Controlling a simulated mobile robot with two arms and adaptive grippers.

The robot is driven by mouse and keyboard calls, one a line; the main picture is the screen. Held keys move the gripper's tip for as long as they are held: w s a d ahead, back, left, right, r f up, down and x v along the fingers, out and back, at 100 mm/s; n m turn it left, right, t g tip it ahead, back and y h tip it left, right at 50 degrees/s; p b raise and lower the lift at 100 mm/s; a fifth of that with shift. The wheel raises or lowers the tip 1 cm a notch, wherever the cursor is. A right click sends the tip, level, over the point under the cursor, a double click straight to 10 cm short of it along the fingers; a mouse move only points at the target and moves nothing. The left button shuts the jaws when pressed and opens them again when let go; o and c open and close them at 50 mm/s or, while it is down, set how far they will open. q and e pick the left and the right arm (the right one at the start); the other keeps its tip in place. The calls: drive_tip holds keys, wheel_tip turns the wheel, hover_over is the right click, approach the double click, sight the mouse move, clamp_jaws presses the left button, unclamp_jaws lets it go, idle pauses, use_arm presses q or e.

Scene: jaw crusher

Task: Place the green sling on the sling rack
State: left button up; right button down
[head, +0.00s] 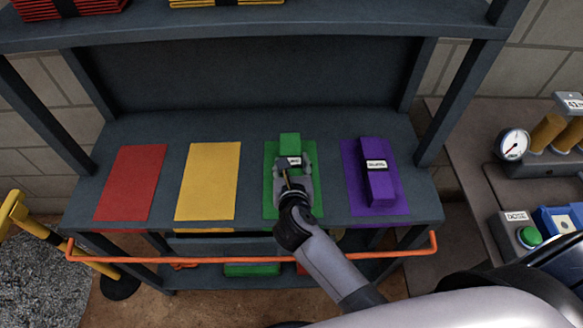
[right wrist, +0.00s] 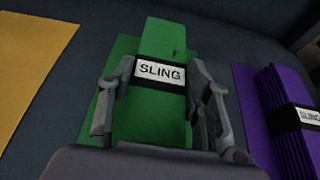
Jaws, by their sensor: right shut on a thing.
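The green sling (head: 290,143) is a folded green bundle with a black band and a white SLING label. My right gripper (head: 293,168) is shut on it, with a finger on each side. In the right wrist view the sling (right wrist: 155,110) lies between the two fingers of the gripper (right wrist: 165,95). It is over the green mat (head: 313,200) on the rack shelf (head: 250,132); I cannot tell whether it touches the mat. The gripper and wrist hide part of the sling and mat. My left gripper is not in view.
A purple sling (head: 378,186) lies on the purple mat (head: 355,208) just right. The yellow mat (head: 208,181) and red mat (head: 131,182) are bare. An orange bar (head: 170,260) runs along the front. Rack posts (head: 447,117) flank the shelf.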

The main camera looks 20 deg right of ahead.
drive_tip(key=shift+f, duration=0.55)
drive_tip(key=c, duration=0.8)
unclamp_jaws()
drive_tip(key=shift+f, duration=0.15)
drive_tip(key=shift+s, duration=0.15)
drive_tip(key=b+v, duration=0.1)
drive_tip(key=v, duration=0.9)
drive_tip(key=shift+s+a, duration=0.15)
drive_tip(key=shift+s, duration=0.2)
drive_tip(key=shift+s+a+r, duration=0.1)
drive_tip(key=shift+s+r, duration=0.35)
drive_tip(key=shift+s, duration=0.05)
